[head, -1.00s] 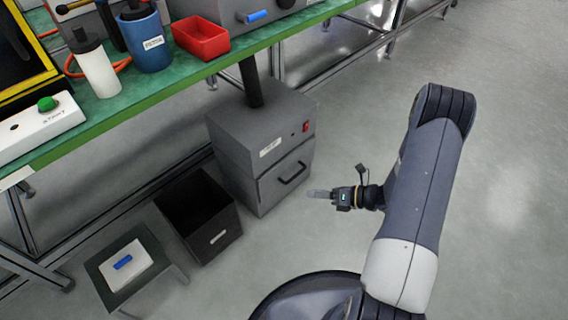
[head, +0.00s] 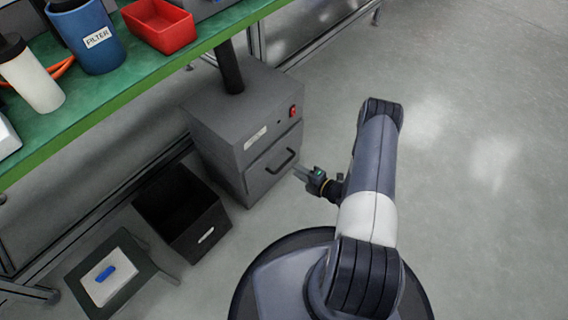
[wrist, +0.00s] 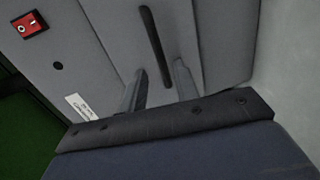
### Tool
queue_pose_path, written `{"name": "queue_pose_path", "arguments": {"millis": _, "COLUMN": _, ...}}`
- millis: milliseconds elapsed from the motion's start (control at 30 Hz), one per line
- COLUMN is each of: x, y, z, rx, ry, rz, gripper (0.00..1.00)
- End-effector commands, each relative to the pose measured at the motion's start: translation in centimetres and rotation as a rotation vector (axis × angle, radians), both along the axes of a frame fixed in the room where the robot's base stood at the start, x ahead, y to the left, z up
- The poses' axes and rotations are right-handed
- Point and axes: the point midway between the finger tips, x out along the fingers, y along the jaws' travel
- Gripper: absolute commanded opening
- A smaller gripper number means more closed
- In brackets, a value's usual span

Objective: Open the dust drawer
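The grey dust unit (head: 235,125) stands on the floor beneath the bench. Its dust drawer (head: 262,179) looks shut, its front flush with the box. The drawer's dark bar handle (head: 281,161) also shows in the wrist view (wrist: 156,48). My gripper (head: 299,172) is just in front of the drawer front, low and to the right of the handle in the head view. In the wrist view my gripper's two fingers (wrist: 160,78) are apart and empty. The handle lies beyond the fingertips, roughly in line with the space between them; contact does not show.
A black open bin (head: 182,212) stands left of the unit, beside a low stand (head: 130,290) with a white plate and a blue piece. The green bench (head: 190,55) overhangs the unit's back. The floor (head: 470,170) to the right is clear.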

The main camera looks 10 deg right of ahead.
Motion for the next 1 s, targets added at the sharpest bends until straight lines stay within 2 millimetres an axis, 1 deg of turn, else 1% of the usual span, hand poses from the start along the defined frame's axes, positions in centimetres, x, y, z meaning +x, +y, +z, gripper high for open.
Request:
{"name": "queue_pose_path", "arguments": {"millis": 33, "x": 0.8, "y": 0.7, "z": -0.5, "rx": -0.002, "ry": -0.003, "rz": 0.007, "gripper": 0.3}}
{"name": "queue_pose_path", "arguments": {"millis": 200, "x": 3.1, "y": 2.4, "z": -1.0, "rx": -0.002, "ry": -0.004, "rz": 0.006, "gripper": 0.3}}
{"name": "queue_pose_path", "arguments": {"millis": 400, "x": 5.1, "y": 3.8, "z": -1.4, "rx": -0.002, "ry": -0.003, "rz": 0.004, "gripper": 0.3}}
{"name": "queue_pose_path", "arguments": {"millis": 567, "x": 5.7, "y": 4.2, "z": -1.5, "rx": -0.001, "ry": -0.002, "rz": 0.002, "gripper": 0.3}}
{"name": "queue_pose_path", "arguments": {"millis": 800, "x": 5.8, "y": 4.2, "z": -1.4, "rx": -0.001, "ry": -0.002, "rz": 0.002, "gripper": 0.3}}
{"name": "queue_pose_path", "arguments": {"millis": 867, "x": 5.7, "y": 4.2, "z": -1.4, "rx": -0.001, "ry": -0.002, "rz": 0.002, "gripper": 0.26}}
{"name": "queue_pose_path", "arguments": {"millis": 1000, "x": 5.7, "y": 4.2, "z": -1.4, "rx": -0.001, "ry": -0.002, "rz": 0.001, "gripper": 0.14}}
